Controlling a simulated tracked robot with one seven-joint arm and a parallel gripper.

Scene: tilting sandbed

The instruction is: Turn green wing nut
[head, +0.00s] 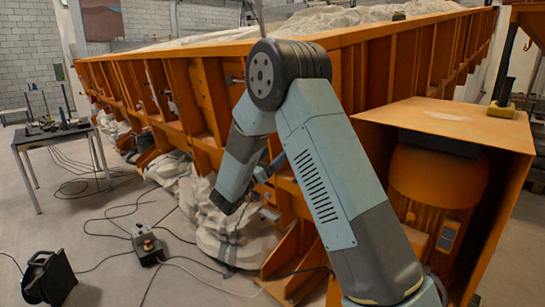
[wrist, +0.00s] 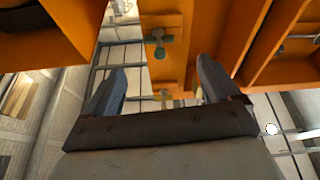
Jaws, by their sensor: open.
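In the wrist view, a green wing nut (wrist: 159,52) sits on a bolt on the orange steel frame (wrist: 178,75), at upper centre. A second, yellowish fitting (wrist: 163,96) shows lower on the same upright; its exact shape is too small to tell. My gripper (wrist: 158,66) is open and empty. Its two fingers stand apart on either side of the line to the wing nut, with no visible contact. In the head view, my gripper (head: 272,168) is beside the side of the orange sandbed (head: 205,103), partly hidden by my arm. I cannot make out the green wing nut there.
Orange ribs flank the fitting closely in the wrist view. In the head view, an orange motor housing (head: 450,125) stands at right. White sacks (head: 235,240), a control box (head: 147,247) and cables lie on the floor. A table (head: 58,138) stands at left.

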